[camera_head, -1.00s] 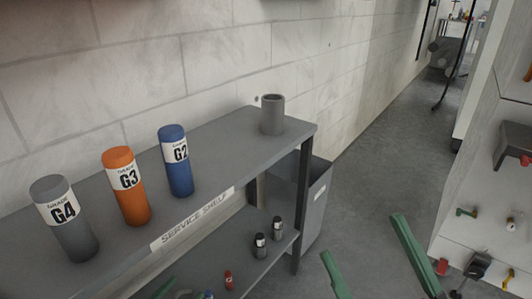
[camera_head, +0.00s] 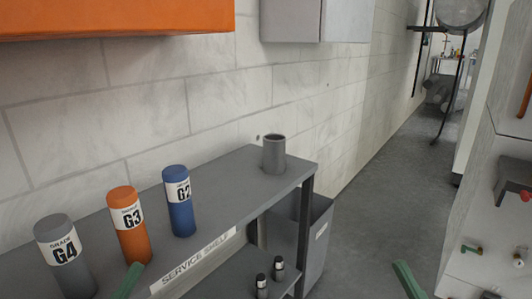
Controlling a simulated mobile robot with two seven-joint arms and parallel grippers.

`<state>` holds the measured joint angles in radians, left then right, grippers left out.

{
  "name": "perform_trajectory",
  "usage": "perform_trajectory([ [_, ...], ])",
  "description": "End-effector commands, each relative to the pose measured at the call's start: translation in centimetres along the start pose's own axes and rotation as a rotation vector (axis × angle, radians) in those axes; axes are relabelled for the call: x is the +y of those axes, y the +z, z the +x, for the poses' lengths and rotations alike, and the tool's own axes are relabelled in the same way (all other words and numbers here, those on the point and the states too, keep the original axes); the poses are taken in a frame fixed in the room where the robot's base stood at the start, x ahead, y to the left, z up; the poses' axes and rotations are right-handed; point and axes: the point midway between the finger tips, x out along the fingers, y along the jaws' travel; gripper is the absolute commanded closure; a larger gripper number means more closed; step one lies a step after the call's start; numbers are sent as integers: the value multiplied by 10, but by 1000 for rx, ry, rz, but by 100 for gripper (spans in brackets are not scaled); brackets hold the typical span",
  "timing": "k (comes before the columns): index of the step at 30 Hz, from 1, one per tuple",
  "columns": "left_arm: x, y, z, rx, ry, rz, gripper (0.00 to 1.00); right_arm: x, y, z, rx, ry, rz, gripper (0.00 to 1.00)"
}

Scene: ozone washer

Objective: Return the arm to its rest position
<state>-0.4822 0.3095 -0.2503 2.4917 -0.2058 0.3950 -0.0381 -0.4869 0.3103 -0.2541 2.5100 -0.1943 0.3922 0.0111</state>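My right gripper (camera_head: 407,280) shows only as one green finger at the bottom edge, right of centre, over the grey floor. Its other finger is out of frame, and no second finger lies against the visible one. My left gripper (camera_head: 128,281) shows only as one green fingertip at the bottom, in front of the service shelf (camera_head: 226,204) and just below the orange G3 canister (camera_head: 128,243). The rest of it is cut off, so its opening is hidden. I see nothing held in either visible part.
The grey G4 canister (camera_head: 75,280), blue G2 canister (camera_head: 181,215) and an open grey cup (camera_head: 274,154) stand on the shelf top. Two small dark bottles (camera_head: 278,268) are on the lower shelf. A grey bin stands behind (camera_head: 315,232). Floor (camera_head: 385,190) is clear at right.

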Motion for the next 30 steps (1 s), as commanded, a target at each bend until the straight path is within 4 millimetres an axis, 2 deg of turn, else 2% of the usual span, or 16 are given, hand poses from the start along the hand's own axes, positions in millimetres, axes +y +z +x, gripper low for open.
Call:
perform_trajectory([
  [1,-4,-15,5,15,-11,-95,8,1,-1,2,-6,1,1,0],
  [3,-11,-7,18,-62,-14,-87,8,9,1,16,-74,9,15,0],
  [6,-17,4,25,-151,-21,-104,8,16,11,24,-162,20,34,0],
  [14,-31,32,37,-427,-41,-162,8,32,38,36,-437,49,95,0],
  [21,-38,52,28,-708,-57,-227,8,40,57,26,-717,75,163,0],
  [30,-37,55,-3,-1055,-71,-320,8,40,60,-5,-1064,100,258,0],
])
